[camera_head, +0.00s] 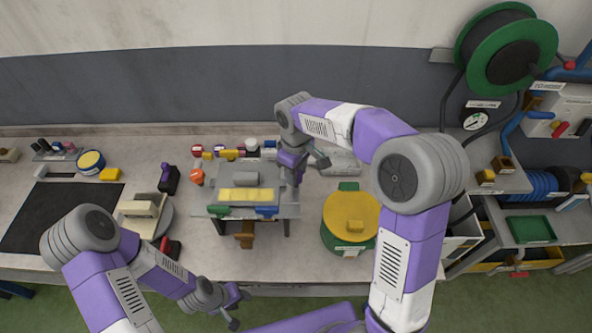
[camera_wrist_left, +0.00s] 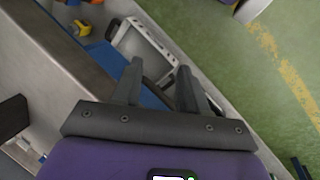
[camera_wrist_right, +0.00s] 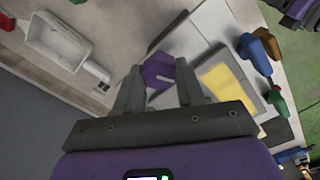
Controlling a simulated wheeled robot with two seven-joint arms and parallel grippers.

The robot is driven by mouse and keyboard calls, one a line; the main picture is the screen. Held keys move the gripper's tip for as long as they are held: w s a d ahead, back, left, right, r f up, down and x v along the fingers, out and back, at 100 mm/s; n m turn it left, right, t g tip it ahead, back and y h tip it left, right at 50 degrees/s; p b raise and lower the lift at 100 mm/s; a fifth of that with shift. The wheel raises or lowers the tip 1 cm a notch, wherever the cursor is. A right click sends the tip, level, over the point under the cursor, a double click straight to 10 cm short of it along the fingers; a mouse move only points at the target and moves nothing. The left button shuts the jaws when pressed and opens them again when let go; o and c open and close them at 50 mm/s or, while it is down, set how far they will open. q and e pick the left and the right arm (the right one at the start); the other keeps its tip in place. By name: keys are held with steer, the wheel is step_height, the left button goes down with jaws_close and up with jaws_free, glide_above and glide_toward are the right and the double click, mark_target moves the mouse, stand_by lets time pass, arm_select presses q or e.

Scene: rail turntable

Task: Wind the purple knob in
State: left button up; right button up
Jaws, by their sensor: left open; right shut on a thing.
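The purple knob (camera_wrist_right: 158,70) sits between the fingertips of my right gripper (camera_wrist_right: 160,82) in the right wrist view, at the side of a raised bench fixture with yellow pads (camera_wrist_right: 219,88). My right gripper (camera_head: 296,178) is shut on the knob at the right end of that fixture (camera_head: 285,211) in the head view, where the arm hides the knob. My left gripper (camera_head: 236,308) is open and empty near the front edge of the bench; its spread fingers (camera_wrist_left: 160,72) show nothing between them in the left wrist view.
Green (camera_head: 218,211) and blue (camera_head: 267,211) handles stick out at the fixture's front. A yellow-topped green drum (camera_head: 350,217) stands to its right, and a round turntable-like item (camera_head: 150,213) to its left. A dark mat (camera_head: 55,220) lies at far left.

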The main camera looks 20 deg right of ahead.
steer(key=o, duration=1)
steer(key=shift+o, duration=0.2)
steer(key=shift+r, duration=0.15)
step_height(320, 180, up, 7)
steer(key=shift+r+p, duration=0.15)
steer(key=shift+p, duration=0.15)
